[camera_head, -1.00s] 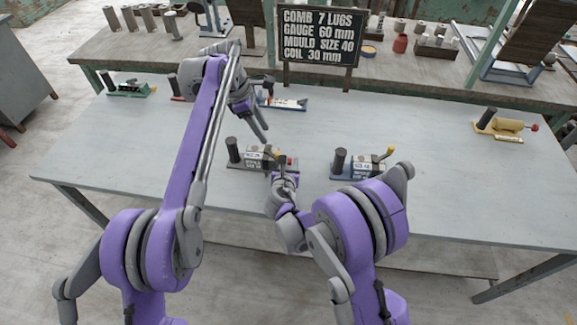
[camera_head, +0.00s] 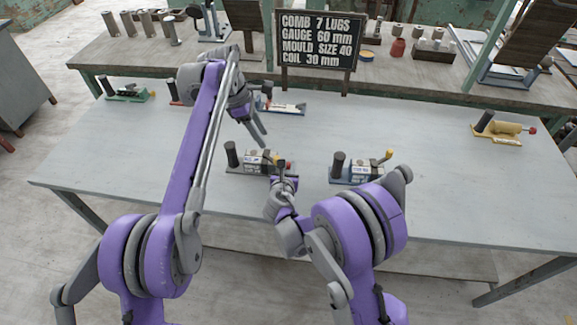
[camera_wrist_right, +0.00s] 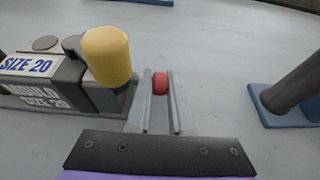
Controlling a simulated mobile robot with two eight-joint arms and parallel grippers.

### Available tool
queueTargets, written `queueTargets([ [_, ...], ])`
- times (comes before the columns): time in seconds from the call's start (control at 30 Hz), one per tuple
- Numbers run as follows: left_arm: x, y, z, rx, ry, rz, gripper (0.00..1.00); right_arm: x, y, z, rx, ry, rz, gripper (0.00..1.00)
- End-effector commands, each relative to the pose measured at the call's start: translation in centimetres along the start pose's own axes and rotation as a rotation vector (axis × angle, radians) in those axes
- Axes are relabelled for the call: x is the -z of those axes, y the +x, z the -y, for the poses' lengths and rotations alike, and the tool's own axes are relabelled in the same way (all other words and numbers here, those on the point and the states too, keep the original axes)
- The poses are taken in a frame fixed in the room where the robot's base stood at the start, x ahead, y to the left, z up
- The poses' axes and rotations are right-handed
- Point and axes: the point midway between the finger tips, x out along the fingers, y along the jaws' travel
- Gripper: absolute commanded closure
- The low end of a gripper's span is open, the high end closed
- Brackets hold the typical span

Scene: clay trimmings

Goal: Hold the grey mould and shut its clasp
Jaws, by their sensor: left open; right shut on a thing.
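The grey mould (camera_head: 251,168) stands on the table's near middle, with a black upright handle (camera_head: 232,154) at its left end. In the right wrist view its label reads SIZE 20 (camera_wrist_right: 27,65). A yellow knob (camera_wrist_right: 107,56) stands up on its right end. My right gripper (camera_wrist_right: 160,86) is at that end, its fingers shut on a small red knob (camera_wrist_right: 160,80). In the head view my right gripper (camera_head: 283,172) hides part of this end. My left gripper (camera_head: 265,141) is open and empty, above and behind the mould.
A blue-based mould (camera_head: 356,174) stands close to the right. A yellow-based one (camera_head: 507,127) is far right; a green-based one (camera_head: 127,94) is back left. A sign (camera_head: 317,41) reads MOULD SIZE 40. The right half of the table is mostly clear.

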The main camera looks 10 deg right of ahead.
Motion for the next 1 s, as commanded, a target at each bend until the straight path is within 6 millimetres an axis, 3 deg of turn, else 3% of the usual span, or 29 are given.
queueTargets([
  [0.87,0.0,0.0,0.0,0.0,0.0,0.0,0.5,0.0,-0.01,0.0,0.0,0.0,0.0,1.0],
  [0.9,0.0,0.0,0.0,0.0,0.001,0.0,0.43,0.0,-0.01,0.0,0.0,0.0,0.0,1.0],
  [1.0,-0.07,0.01,0.0,0.001,0.029,-0.004,0.43,0.0,-0.01,0.0,0.0,0.0,0.0,1.0],
])
